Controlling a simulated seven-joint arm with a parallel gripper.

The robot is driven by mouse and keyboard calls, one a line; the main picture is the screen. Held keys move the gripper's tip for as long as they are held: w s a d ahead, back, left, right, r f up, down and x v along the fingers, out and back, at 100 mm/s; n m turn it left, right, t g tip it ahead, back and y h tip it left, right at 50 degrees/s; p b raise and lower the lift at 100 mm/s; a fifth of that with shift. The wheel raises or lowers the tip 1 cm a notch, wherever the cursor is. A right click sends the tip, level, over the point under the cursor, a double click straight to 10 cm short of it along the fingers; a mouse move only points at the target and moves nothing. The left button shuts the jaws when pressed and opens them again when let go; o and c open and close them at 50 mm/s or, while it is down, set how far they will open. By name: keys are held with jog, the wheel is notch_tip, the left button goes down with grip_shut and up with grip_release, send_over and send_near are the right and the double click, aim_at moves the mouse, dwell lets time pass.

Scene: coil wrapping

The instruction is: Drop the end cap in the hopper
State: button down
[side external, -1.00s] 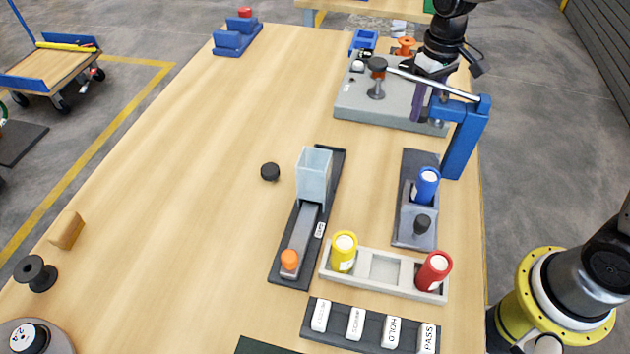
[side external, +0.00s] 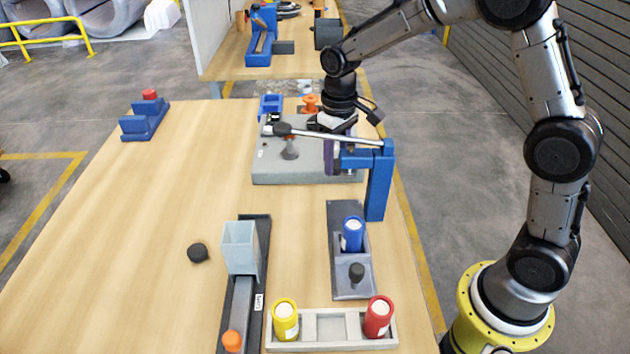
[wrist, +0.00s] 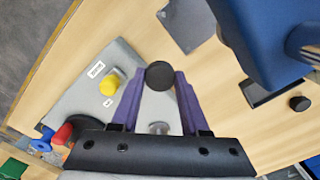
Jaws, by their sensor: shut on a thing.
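The hopper (side external: 240,250), a pale translucent blue box, stands at the far end of a dark track. A flat black disc that looks like the end cap (side external: 197,253) lies on the table left of the hopper; a similar disc shows in the wrist view (wrist: 298,103). My gripper (side external: 331,165) is over the grey station behind the blue post, partly hidden. In the wrist view, its purple fingers are shut on a black round piece (wrist: 160,75). I cannot tell whether that piece is another end cap.
The blue post (side external: 380,185) carries a lever (side external: 335,137) that crosses in front of my gripper. The grey station (side external: 300,175) has a spindle. A holder with a blue can (side external: 353,234) stands right of the hopper. Yellow and red cans stand nearer. The table's left side is mostly clear.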

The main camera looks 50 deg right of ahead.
notch_tip(320, 180, up, 21)
jog(key=a, duration=0.4)
jog(key=a+n, duration=0.1)
jog(key=a, duration=0.4)
jog(key=a+n, duration=0.1)
jog(key=a, duration=0.4)
jog(key=shift+w+a, duration=0.1)
jog(key=shift+w, duration=0.25)
jog(key=s+a+n, duration=0.2)
jog(key=s+a, duration=0.2)
jog(key=a, duration=0.9)
send_over(253, 232)
jog(key=w+a, duration=0.2)
notch_tip(253, 232, down, 10)
jog(key=shift+s+d+f, duration=0.1)
jog(key=shift+s+f, duration=0.05)
jog(key=shift+f, duration=2.25)
jog(key=shift+c, duration=1.6)
grip_release()
